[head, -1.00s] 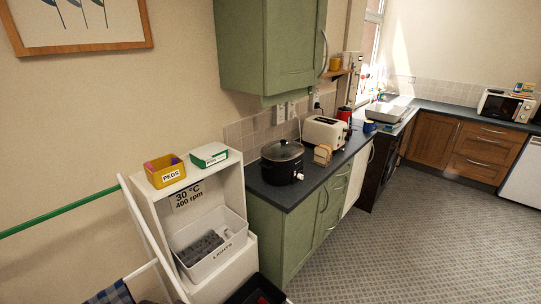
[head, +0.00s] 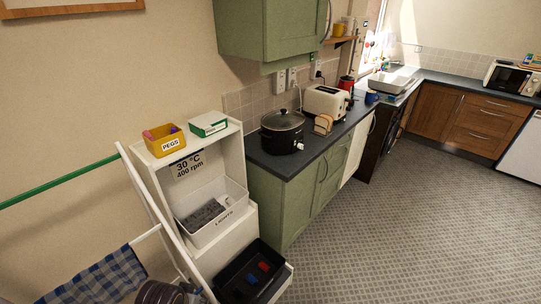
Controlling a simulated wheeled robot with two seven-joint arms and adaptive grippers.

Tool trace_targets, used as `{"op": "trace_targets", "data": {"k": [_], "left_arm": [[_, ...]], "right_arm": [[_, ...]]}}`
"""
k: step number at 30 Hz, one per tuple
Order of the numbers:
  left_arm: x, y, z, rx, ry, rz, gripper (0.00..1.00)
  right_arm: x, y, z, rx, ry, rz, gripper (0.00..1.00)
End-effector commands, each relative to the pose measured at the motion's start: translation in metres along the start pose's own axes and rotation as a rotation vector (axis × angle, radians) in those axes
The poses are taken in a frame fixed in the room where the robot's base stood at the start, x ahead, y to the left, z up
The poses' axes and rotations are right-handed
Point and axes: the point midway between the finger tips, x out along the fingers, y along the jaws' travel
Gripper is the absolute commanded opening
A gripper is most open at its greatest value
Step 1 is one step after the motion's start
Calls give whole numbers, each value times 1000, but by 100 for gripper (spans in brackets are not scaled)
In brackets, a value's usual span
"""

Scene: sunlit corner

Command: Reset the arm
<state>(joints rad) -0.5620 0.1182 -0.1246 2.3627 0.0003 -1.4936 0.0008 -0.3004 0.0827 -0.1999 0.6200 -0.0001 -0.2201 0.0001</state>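Neither of my grippers can be made out in the head view, and no arm of mine is clearly seen. A dark rounded object (head: 158,293) is cut off by the bottom edge at the left; I cannot tell what it is.
A white shelf unit holds a yellow PEGS box (head: 165,140), a green-and-white box (head: 208,124), a white LIGHTS bin (head: 224,223) and a black crate (head: 235,278). A rack with a blue checked cloth (head: 100,280) stands at left. The grey floor (head: 400,240) at right is clear.

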Motion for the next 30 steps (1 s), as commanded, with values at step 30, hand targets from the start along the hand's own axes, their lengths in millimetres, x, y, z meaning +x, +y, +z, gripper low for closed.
{"op": "trace_targets", "data": {"k": [30], "left_arm": [[263,9,98,15,-81,9,38]], "right_arm": [[38,0,2,1,2,0,40]]}}
